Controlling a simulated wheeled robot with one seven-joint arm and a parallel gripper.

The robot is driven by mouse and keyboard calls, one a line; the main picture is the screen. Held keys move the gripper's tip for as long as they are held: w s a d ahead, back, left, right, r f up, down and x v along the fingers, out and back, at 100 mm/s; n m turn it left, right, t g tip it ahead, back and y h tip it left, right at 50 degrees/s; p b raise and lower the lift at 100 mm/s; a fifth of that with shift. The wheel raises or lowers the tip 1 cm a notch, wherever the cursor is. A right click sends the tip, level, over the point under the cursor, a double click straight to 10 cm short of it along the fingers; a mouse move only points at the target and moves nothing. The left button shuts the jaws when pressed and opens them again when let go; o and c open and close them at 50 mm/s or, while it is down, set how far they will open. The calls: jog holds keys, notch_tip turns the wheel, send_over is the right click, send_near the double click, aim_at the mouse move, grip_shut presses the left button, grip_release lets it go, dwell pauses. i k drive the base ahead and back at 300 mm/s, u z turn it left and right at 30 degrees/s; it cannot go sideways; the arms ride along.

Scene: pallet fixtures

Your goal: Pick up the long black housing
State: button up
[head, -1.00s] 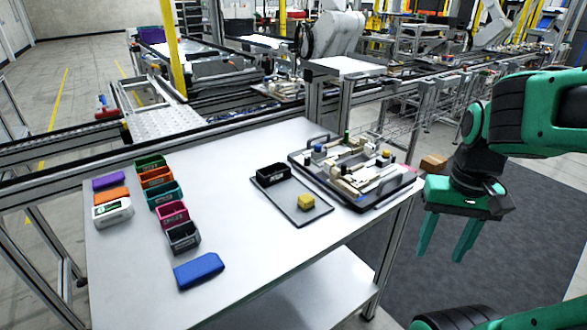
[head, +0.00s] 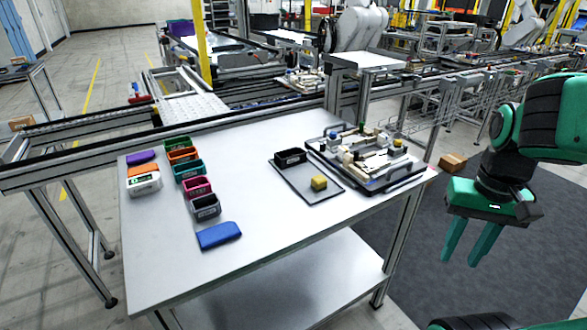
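A long black open-topped housing (head: 289,158) sits on the far left part of a thin dark tray (head: 302,185) on the white table. A dark grey open box (head: 206,207) stands at the near end of a row of coloured boxes on the left part of the table. My gripper (head: 460,263) is green, empty and open, with its fingers apart and pointing down. It is beyond the table's right edge, over the dark floor mat, well away from both boxes.
A yellow block (head: 319,183) lies on the tray. A dark fixture pallet (head: 384,185) with several parts stands beside it at the right. A blue block (head: 219,236) lies near the front. The middle of the table (head: 262,213) is clear. A cardboard box (head: 453,162) is beyond the table.

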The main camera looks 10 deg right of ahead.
aim_at(290, 158)
jog(key=u, duration=0.15)
jog(key=k, duration=0.15)
jog(key=z, duration=0.35)
jog(key=i, duration=1.05)
jog(key=u, duration=0.4)
